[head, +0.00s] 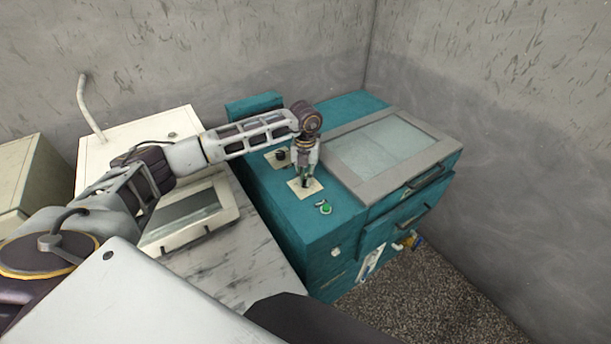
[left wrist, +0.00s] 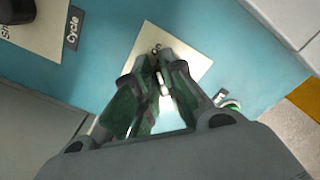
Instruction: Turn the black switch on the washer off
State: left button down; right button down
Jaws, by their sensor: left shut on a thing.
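The teal washer (head: 285,215) stands in the corner with its controls on the top left part. My left gripper (head: 305,182) reaches down onto a cream switch plate (head: 315,188). In the left wrist view its green-grey fingers (left wrist: 155,75) are close together over the same plate (left wrist: 190,45), shut on the black switch. The switch is mostly hidden between the fingertips, so its turned position cannot be told. My right gripper is not in view.
A second black knob (left wrist: 17,10) sits on another cream plate beside a "Cycle" label (left wrist: 73,28). A green button (head: 326,209) is in front of the held switch. The glass-topped lid (head: 385,148) lies to the right. A cream machine (head: 190,215) stands left.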

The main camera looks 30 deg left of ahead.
pick_arm(q)
jog(key=shift+n, duration=0.3)
jog(key=n, duration=0.3)
jog(key=shift+s+a+n, duration=0.1)
jog(key=shift+a+n, duration=0.05)
jog(key=shift+n, duration=0.15)
jog(key=n, duration=0.4)
jog(key=shift+s+a+n+b, duration=0.1)
jog(key=shift+a+n+b, duration=0.05)
jog(key=shift+n+b, duration=0.15)
jog(key=n, duration=0.4)
jog(key=shift+s+n, duration=0.2)
jog(key=shift+n, duration=0.1)
jog(key=n+p, duration=0.1)
jog(key=n, duration=0.3)
jog(key=shift+s+r, duration=0.1)
jog(key=shift+n, duration=0.3)
jog(key=c, duration=1.5)
grip_release()
